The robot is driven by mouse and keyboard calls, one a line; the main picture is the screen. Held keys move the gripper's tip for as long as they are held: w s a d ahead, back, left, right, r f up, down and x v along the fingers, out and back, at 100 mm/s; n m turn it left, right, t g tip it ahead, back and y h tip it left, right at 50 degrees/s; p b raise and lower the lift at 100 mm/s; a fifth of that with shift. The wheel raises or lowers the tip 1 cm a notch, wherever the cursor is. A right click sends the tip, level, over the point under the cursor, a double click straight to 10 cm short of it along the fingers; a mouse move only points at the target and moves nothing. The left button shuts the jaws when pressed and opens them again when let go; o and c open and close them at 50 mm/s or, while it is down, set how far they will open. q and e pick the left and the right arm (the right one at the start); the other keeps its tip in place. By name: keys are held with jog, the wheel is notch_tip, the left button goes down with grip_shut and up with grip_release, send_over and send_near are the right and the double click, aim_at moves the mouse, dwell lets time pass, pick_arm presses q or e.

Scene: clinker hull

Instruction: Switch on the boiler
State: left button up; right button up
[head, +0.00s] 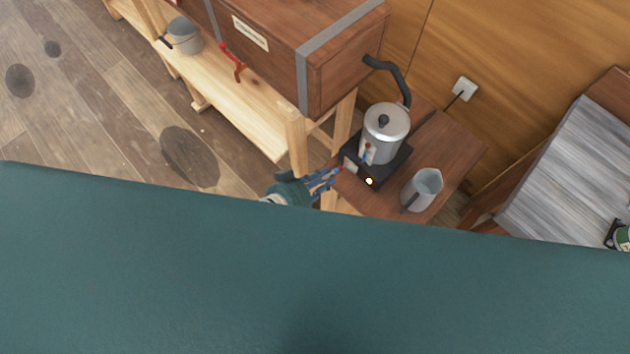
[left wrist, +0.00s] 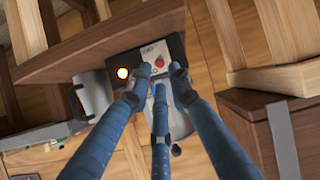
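The boiler (head: 384,132) is a metal pot with a lid on a black base (head: 394,166), standing on a small wooden table. In the left wrist view the light (left wrist: 122,73) is lit beside a pale plate with a red switch (left wrist: 159,62). My left gripper (head: 338,171) is beside the front of the base. In the left wrist view its blue fingertips (left wrist: 158,82) are drawn near each other but apart, with the red switch just past them. Contact cannot be told. My right gripper is not in view.
A metal jug (head: 421,189) stands beside the base. A black hose (head: 392,76) runs from the boiler to a long wooden box (head: 290,50) on trestles. A wall socket (head: 464,88) is behind.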

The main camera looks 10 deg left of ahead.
pick_arm(q)
jog(key=v, duration=0.6)
dwell(0.4)
jog(key=s+a+f+n+g+y+b, duration=0.1)
jog(key=s+a+f+y+b, duration=0.3)
jog(key=f, duration=0.6)
jog(key=s+a+f+g+h, duration=0.1)
jog(key=s+a+f, duration=0.1)
jog(key=a+f, duration=0.5)
jog(key=s+a+f+n+g+y+b, duration=0.1)
jog(key=s+a+f+y+b, duration=0.15)
jog(key=f, duration=0.95)
jog(key=s+a+f+g+y+b, duration=0.1)
jog(key=s+a+f+g+b, duration=0.1)
jog(key=s+f, duration=0.5)
jog(key=s+a+f+g+b, duration=0.2)
jog(key=s+f, duration=0.6)
jog(key=s, duration=0.7)
jog(key=shift+s+n+g+y, duration=0.3)
jog(key=shift+g+y, duration=0.05)
jog(key=shift+g, duration=0.45)
